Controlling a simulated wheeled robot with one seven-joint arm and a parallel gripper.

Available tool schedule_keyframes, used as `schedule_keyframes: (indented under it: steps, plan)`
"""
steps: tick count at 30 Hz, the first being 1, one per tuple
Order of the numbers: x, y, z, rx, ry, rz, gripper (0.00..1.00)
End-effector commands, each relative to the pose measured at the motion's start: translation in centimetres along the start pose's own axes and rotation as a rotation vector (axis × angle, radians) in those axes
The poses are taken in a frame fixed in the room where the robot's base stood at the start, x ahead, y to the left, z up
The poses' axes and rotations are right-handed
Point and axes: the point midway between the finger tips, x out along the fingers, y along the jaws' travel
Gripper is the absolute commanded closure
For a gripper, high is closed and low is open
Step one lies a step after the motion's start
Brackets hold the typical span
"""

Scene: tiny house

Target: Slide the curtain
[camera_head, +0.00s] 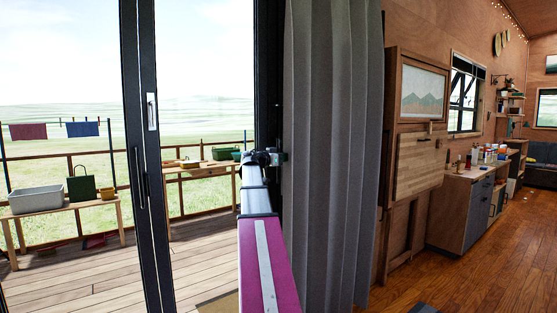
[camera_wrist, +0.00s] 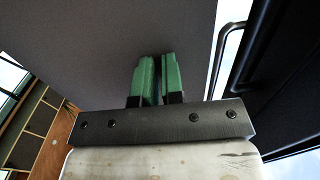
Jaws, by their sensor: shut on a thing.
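The grey curtain (camera_head: 333,150) hangs in vertical folds at the right side of the glass door opening. My gripper (camera_head: 281,157) is at the curtain's left edge, about mid-height in the head view. In the wrist view, the two green fingers of my gripper (camera_wrist: 158,72) are close together against the grey curtain (camera_wrist: 85,35), shut on its fabric. The pinched part of the cloth is mostly hidden by the fingers.
A black-framed glass door (camera_head: 146,180) stands to the left, with a deck and benches outside. Right of the curtain are a wooden wall cabinet (camera_head: 418,120) and a counter (camera_head: 470,171). The wooden floor (camera_head: 495,250) at right is largely clear.

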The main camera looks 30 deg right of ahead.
Motion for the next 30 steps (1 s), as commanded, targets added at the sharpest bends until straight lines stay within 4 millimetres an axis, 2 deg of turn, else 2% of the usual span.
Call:
schedule_keyframes:
  steps: [5,6,8,16,20,23,30]
  plan:
    - [-0.1,0.0,0.0,0.000,0.001,-0.001,1.00]
    - [-0.1,0.0,0.0,0.000,0.001,-0.001,0.82]
    - [-0.1,0.0,0.0,0.000,0.001,-0.001,0.66]
    - [-0.2,0.0,0.0,0.000,0.000,-0.001,0.66]
    - [-1.0,0.0,0.0,0.000,0.000,-0.002,0.66]
    - [-2.4,0.1,0.0,0.000,0.000,-0.002,0.66]
    - [-7.0,0.1,0.1,0.000,0.000,-0.004,0.66]
